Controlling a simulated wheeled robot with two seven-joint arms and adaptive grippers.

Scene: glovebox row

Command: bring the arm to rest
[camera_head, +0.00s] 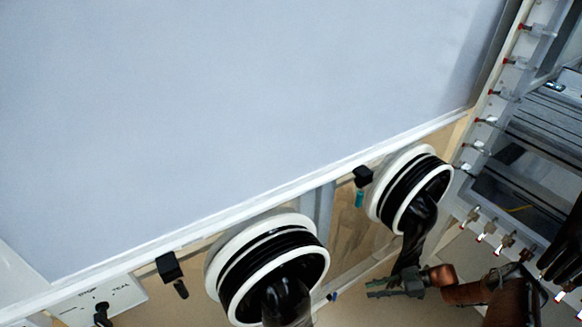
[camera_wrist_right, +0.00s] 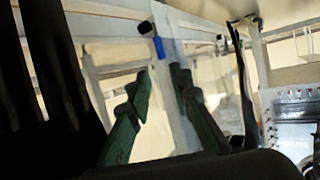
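My right arm comes in from the lower right in the head view, with copper-coloured links. Its gripper (camera_head: 378,289) is in front of the glovebox, close to the hanging black glove of the right port; I cannot tell whether they touch. In the right wrist view the two green fingers of this gripper (camera_wrist_right: 161,72) stand apart, with nothing between them. Beyond the tips are a pale upright frame post and a small blue piece (camera_wrist_right: 159,48) under a black clamp. My left gripper is not in view.
Two white-ringed glove ports, a nearer one (camera_head: 214,262) and a farther one (camera_head: 432,154), stick out with black gloves hanging. Black clamps (camera_head: 170,267) (camera_head: 363,176) project from the frame below the large pale panel (camera_head: 230,110). A rail with red-tipped fittings (camera_head: 510,62) runs along the right.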

